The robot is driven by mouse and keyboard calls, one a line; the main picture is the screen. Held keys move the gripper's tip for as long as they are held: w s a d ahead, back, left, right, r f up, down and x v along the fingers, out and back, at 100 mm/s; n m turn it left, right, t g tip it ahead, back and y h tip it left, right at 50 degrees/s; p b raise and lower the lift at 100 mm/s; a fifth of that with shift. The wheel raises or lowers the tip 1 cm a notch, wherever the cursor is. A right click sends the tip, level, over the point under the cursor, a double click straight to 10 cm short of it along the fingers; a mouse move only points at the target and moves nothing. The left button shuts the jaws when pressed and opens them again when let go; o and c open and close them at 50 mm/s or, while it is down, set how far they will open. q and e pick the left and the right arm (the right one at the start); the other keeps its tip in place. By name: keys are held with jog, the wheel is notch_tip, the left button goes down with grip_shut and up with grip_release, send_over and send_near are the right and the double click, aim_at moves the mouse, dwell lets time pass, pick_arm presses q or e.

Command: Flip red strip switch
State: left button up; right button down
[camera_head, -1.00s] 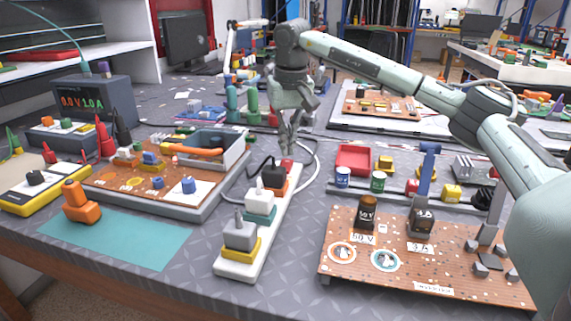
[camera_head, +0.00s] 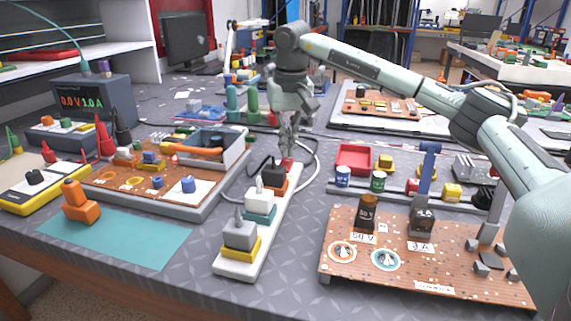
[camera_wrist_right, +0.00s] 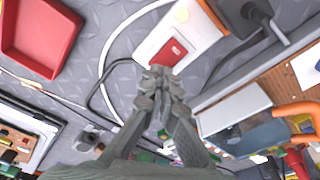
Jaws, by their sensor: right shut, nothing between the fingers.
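The red strip switch (camera_head: 286,163) sits at the far end of the white power strip (camera_head: 237,267). In the right wrist view the red switch (camera_wrist_right: 173,52) lies in the strip's white end, just beyond my fingertips. My right gripper (camera_head: 288,152) is shut and empty, pointing down at the switch. In the right wrist view its closed fingertips (camera_wrist_right: 160,82) are at the near edge of the strip's end; I cannot tell whether they touch the switch. My left gripper is not in view.
Several plugs, such as a grey one (camera_head: 240,235), stand in the strip. A red tray (camera_head: 353,158) stands to the right. A brown circuit board (camera_head: 345,275) is at front right. A grey bin (camera_head: 236,150) stands left of the strip. Cables curve around the switch end.

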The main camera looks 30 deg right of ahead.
aim_at(287, 161)
jog(key=shift+f+b, duration=0.3)
jog(key=shift+f, duration=0.45)
dwell(0.3)
notch_tip(287, 161, up, 2)
jog(key=shift+r+p, duration=0.25)
jog(key=shift+p, duration=0.9)
jog(key=shift+r+p, duration=0.6)
jog(key=shift+r, duration=1.7)
